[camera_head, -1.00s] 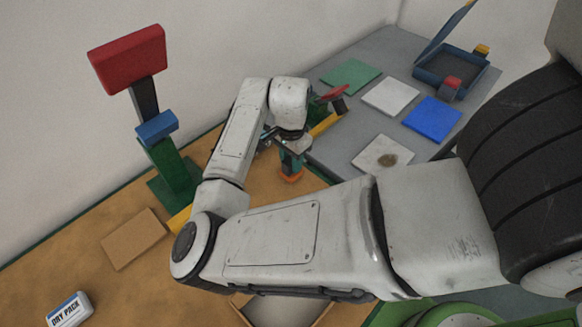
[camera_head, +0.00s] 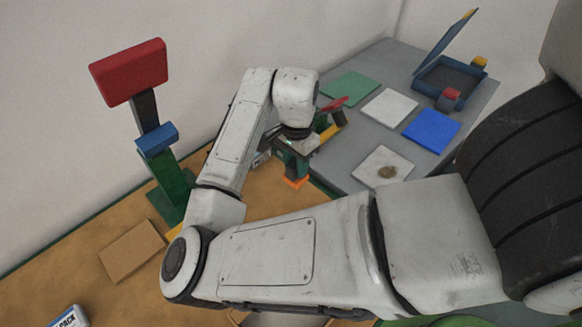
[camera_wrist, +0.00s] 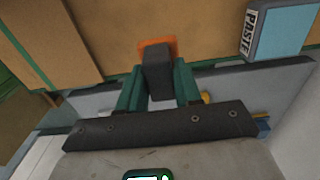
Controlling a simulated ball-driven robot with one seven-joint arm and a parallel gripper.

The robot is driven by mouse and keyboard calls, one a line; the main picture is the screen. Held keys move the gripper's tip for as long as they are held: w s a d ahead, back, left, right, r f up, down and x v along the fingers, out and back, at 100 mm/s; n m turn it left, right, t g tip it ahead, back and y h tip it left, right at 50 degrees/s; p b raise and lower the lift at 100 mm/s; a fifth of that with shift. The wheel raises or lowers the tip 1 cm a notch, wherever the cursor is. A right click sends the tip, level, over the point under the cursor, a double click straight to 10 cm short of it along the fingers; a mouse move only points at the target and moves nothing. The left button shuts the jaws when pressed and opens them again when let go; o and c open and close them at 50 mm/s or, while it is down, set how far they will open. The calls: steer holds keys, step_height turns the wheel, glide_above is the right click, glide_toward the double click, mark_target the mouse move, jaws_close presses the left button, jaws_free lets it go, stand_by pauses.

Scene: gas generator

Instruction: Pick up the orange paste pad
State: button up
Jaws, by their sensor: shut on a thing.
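The orange paste pad is a flat orange piece with a dark grey block-like grip. My gripper (camera_wrist: 158,82) is shut on this grip, with a green finger on each side. In the wrist view the orange part of the pad (camera_wrist: 160,39) shows at the far end of the grip, over the tan surface. In the head view the pad (camera_head: 296,183) shows as a small orange patch just below my gripper (camera_head: 292,166), near the corner of the grey table. Whether the pad touches the surface below cannot be told.
A box marked PASTE (camera_wrist: 283,30) is close by in the wrist view. The grey table (camera_head: 325,165) carries green (camera_head: 350,87), white and blue (camera_head: 432,129) squares, a stained white square (camera_head: 383,167) and an open blue box (camera_head: 449,76). A red-topped stand (camera_head: 129,71) rises at left.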

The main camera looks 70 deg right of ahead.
steer(key=s+a+r, duration=0.7)
steer(key=s, duration=0.1)
steer(key=shift+s+a, duration=0.3)
steer(key=shift+s, duration=0.1)
steer(key=shift+r, duration=0.1)
